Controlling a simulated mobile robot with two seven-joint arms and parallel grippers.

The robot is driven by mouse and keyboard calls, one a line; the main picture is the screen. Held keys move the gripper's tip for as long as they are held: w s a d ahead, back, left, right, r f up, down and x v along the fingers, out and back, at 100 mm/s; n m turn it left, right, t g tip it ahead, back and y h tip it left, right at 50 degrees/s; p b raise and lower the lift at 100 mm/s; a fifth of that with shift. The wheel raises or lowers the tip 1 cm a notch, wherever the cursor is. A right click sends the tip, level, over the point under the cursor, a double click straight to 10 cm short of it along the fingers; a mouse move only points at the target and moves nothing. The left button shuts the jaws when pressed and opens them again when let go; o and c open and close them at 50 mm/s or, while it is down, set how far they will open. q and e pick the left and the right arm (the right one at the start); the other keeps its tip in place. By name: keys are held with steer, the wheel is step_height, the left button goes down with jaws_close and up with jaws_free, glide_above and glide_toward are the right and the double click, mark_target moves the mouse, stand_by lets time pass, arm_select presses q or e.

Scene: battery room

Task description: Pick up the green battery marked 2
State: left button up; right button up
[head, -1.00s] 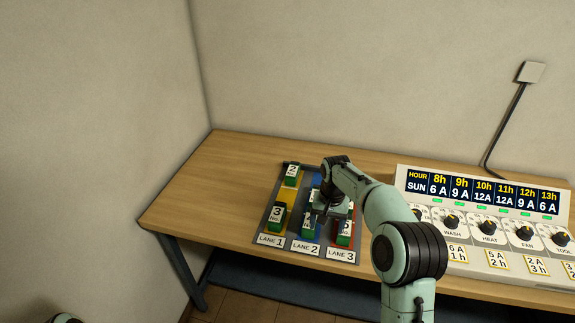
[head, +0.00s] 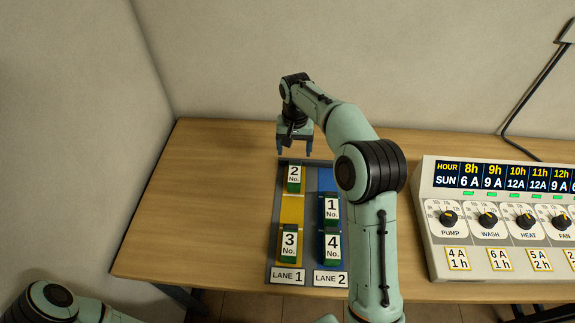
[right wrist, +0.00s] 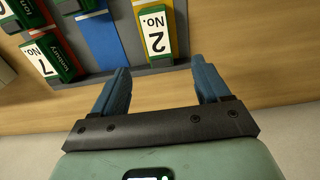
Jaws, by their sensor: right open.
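The green battery marked 2 (head: 294,178) stands at the far end of yellow lane 1 in the tray (head: 272,240). It also shows in the right wrist view (right wrist: 155,32), its white label upside down, ahead of and between the fingers. My right gripper (head: 294,150) is open and empty, just behind the battery at the tray's far edge; its fingers (right wrist: 160,80) are apart and do not touch the battery. My left gripper is out of view; only part of my left arm shows at the lower left.
Battery 3 (head: 289,244) stands at the near end of lane 1. Batteries 1 (head: 331,209) and 4 (head: 332,246) stand in blue lane 2. Battery 7 (right wrist: 48,62) stands on red. A control panel (head: 490,225) is at the right. The wooden table (head: 200,210) is clear at left.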

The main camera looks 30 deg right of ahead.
mark_target(295, 171)
steer(key=f, duration=0.4)
steer(key=s+f, duration=0.1)
steer(key=f, duration=0.2)
steer(key=shift+f+b, duration=0.1)
steer(key=shift+b, duration=0.3)
steer(key=f, duration=0.5)
steer(key=shift+w+d+f, duration=0.1)
steer(key=shift+w+f, duration=0.25)
steer(key=shift+r, duration=0.15)
jaws_close()
